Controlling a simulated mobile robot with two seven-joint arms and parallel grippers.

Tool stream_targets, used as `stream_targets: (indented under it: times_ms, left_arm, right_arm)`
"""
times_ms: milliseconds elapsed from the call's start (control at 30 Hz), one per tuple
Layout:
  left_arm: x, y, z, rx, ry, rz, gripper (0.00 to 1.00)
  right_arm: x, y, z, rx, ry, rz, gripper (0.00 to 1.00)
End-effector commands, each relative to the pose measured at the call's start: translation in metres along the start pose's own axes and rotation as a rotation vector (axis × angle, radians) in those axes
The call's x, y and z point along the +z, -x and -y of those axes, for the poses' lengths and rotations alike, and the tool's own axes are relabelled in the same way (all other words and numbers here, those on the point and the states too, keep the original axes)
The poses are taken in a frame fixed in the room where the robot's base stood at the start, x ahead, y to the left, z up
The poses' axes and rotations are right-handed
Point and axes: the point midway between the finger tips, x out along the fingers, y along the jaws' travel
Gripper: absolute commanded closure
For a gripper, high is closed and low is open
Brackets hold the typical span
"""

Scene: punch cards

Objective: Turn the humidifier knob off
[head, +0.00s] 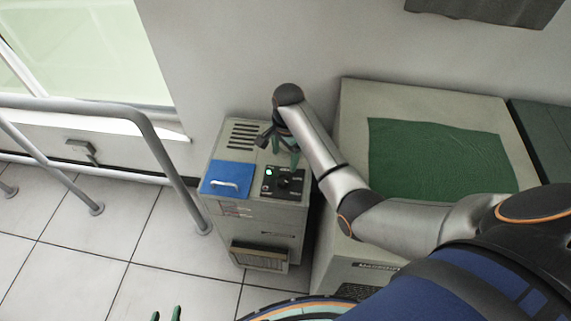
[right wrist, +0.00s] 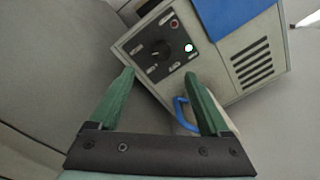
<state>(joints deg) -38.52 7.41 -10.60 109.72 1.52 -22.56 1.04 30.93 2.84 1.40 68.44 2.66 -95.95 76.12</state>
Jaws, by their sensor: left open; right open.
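The humidifier (head: 221,151) is a grey-beige box standing on the floor by the wall. A black control panel on its top carries a round black knob (head: 284,183), also clear in the right wrist view (right wrist: 160,50). A green light (right wrist: 189,48) glows beside the knob. My right gripper (head: 285,160) is open above the panel, pointing down. In the right wrist view its green fingers (right wrist: 160,76) are spread to either side below the knob, with nothing visible between them and no clear contact. Only the green fingertips of my left gripper (head: 166,314) show at the bottom edge, apart and empty.
A blue lid (head: 225,178) with a white handle is beside the panel. A larger beige cabinet (head: 353,105) with a green cloth (head: 440,158) stands close on the right. Metal railings (head: 165,150) stand left. Tiled floor is free at front left.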

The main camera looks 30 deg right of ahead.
Motion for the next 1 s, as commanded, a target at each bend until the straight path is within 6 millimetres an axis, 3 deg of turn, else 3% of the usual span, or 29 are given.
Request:
stream_targets:
  times_ms: [267,733,1000]
  left_arm:
    - [0.005,-0.002,0.0,0.0,0.001,0.004,0.5]
    - [0.027,-0.018,0.002,0.0,0.0,0.009,0.5]
    - [0.031,-0.022,0.002,-0.001,-0.001,0.009,0.5]
  right_arm:
    - [0.0,-0.019,-0.001,0.003,0.001,0.0,0.2]
    - [0.0,-0.109,-0.001,0.002,0.002,0.0,0.2]
    - [0.0,-0.125,0.0,-0.001,0.002,-0.001,0.2]
